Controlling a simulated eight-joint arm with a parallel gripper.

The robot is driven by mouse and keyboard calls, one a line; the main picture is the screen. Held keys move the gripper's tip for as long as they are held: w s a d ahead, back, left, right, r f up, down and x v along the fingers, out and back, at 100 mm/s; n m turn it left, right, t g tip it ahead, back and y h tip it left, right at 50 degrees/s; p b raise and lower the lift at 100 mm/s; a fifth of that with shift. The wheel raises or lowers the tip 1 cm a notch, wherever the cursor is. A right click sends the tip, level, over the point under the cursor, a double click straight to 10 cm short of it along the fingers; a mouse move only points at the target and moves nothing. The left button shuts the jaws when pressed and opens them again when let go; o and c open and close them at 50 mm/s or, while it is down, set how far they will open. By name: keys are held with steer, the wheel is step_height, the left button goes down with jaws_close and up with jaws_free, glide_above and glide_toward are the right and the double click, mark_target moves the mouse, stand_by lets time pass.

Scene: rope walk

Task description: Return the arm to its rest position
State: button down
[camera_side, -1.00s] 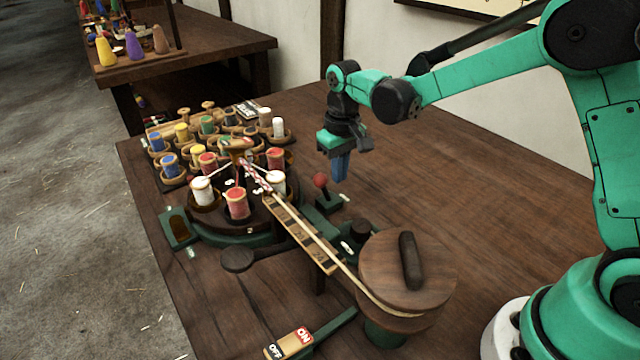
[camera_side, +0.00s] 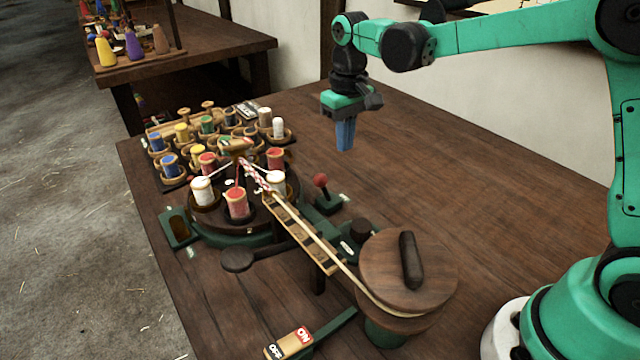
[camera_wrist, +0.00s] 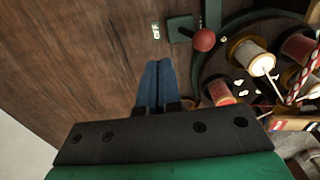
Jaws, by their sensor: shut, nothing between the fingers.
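My gripper (camera_side: 345,136) hangs above the table, up and behind the red-knobbed lever (camera_side: 321,181), pointing down. Its blue fingers are shut together with nothing between them. In the wrist view the closed fingers of my gripper (camera_wrist: 155,85) point over bare wood, and the red knob (camera_wrist: 204,40) shows to their right. The gripper touches nothing that I can see.
The rope machine's round spool carrier (camera_side: 268,222) holds red and white spools. A rope runs from it to a wooden reel (camera_side: 385,270) in front. A rack of coloured spools (camera_side: 160,128) stands behind. The table's right side (camera_side: 480,190) is clear.

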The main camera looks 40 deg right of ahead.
steer(key=shift+r, duration=0.85)
steer(key=s+t, duration=0.7)
steer(key=s, duration=0.5)
steer(key=shift+s+r, duration=0.4)
